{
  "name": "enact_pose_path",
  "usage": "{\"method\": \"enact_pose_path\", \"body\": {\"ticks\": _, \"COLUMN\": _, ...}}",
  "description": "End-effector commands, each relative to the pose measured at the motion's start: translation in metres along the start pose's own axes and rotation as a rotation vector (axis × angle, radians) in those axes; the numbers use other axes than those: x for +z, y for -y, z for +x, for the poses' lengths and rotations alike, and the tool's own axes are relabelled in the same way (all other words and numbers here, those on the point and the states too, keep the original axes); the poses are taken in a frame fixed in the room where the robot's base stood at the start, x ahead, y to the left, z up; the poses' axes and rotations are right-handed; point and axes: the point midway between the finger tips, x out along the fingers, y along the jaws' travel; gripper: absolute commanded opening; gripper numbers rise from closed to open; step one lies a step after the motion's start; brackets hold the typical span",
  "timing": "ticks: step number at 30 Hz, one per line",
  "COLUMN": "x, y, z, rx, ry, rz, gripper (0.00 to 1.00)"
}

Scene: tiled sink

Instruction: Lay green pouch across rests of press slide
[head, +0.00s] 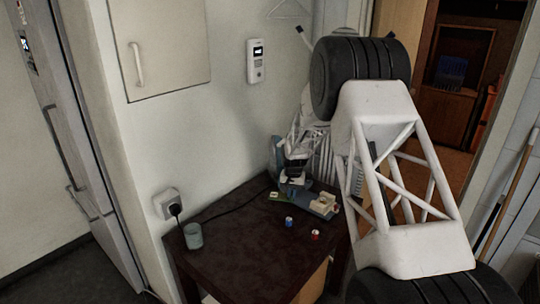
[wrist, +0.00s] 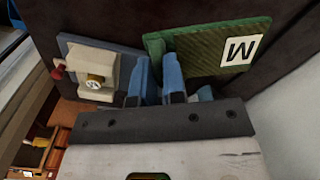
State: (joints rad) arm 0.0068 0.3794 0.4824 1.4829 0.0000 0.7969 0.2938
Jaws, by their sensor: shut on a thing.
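The green pouch (wrist: 200,48) has a ribbed face and a white label with a black letter, and its near-left edge lies between my blue fingertips in the wrist view. In the head view the pouch (head: 275,196) shows as a thin green strip over the dark table. My gripper (wrist: 157,62) is shut on the pouch's edge; it also shows in the head view (head: 291,184). The press slide (wrist: 72,45), a blue-grey base with a cream block and brass dial, is left of the fingers; it also shows in the head view (head: 318,207). I cannot make out its rests.
The dark table (head: 235,245) holds a blue can (head: 289,222), a red-and-white can (head: 315,235) and a grey-green cup (head: 193,236) near its left edge. A black cord runs from the wall socket (head: 168,204) along the table's back. The table's front left is clear.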

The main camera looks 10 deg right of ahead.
Motion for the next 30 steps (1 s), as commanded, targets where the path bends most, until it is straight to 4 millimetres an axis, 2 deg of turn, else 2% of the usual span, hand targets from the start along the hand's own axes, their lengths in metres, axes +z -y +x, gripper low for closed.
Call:
{"method": "enact_pose_path", "body": {"ticks": 5, "x": -0.007, "y": -0.020, "z": 0.000, "rx": 0.000, "ry": 0.000, "rz": 0.001, "gripper": 0.00}}
{"method": "enact_pose_path", "body": {"ticks": 13, "x": -0.020, "y": -0.066, "z": 0.000, "rx": 0.000, "ry": 0.000, "rz": -0.002, "gripper": 0.00}}
{"method": "enact_pose_path", "body": {"ticks": 30, "x": -0.052, "y": -0.100, "z": -0.019, "rx": -0.001, "ry": 0.005, "rz": -0.402, "gripper": 0.00}}
